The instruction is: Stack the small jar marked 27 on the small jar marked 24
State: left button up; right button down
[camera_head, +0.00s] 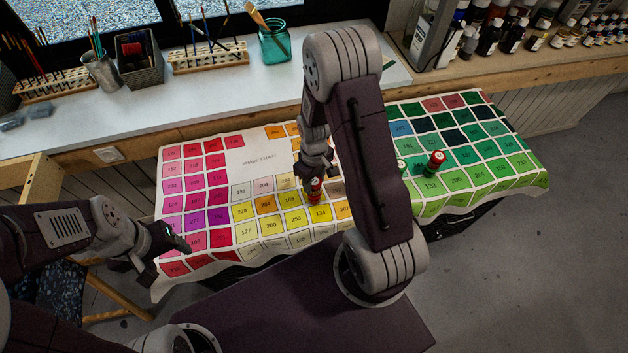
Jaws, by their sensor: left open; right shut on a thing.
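My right gripper (314,172) points down over the yellow squares of the colour chart cloth (255,160). It is shut on a small red jar (315,188); whether the jar touches the cloth I cannot tell. The numbers on the jars are too small to read. My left gripper (168,250) is open and empty over the cloth's left edge.
A white counter (215,100) runs behind the cloth, with brush racks (207,56), a metal cup (103,71) and a teal glass jar (273,42). Dark bottles (490,38) stand at the back right. The cloth's left half is clear.

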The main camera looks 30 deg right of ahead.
aim_at(314, 181)
jog(key=shift+f+b, duration=0.45)
jog(key=shift+f, duration=0.1)
jog(key=c, duration=0.7)
grip_release()
jog(key=shift+c, duration=0.2)
notch_tip(314, 181, up, 9)
jog(key=shift+r, duration=0.1)
